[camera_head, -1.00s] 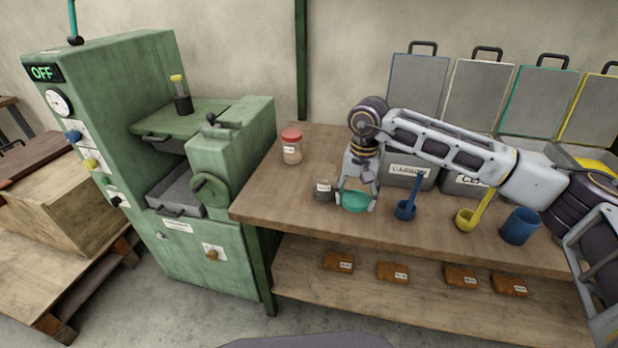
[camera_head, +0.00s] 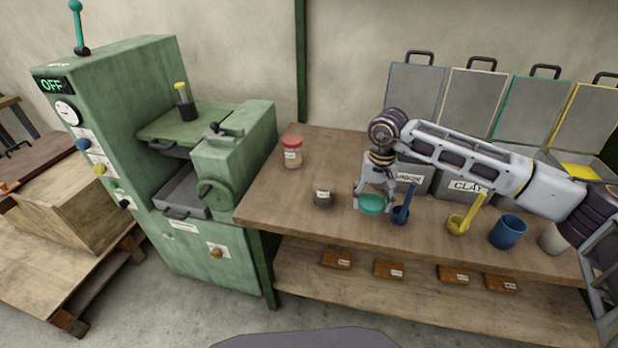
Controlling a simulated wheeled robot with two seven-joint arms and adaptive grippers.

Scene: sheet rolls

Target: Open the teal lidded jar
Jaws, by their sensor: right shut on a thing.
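A small jar (camera_head: 324,198) with a pale label and dark contents stands upright on the wooden table, with no lid on it. My right gripper (camera_head: 373,205) is to the right of the jar, pointing down, with its fingers shut on the round teal lid (camera_head: 372,204). The lid is apart from the jar, at or just above the tabletop; I cannot tell whether it touches the table. My left gripper is not in view.
A blue scoop (camera_head: 401,214) stands close to the right of the lid. A yellow scoop (camera_head: 458,223) and blue cup (camera_head: 507,232) are farther right. A red-lidded jar (camera_head: 292,151) stands behind left. Open bins line the back. The table's front left (camera_head: 275,205) is clear.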

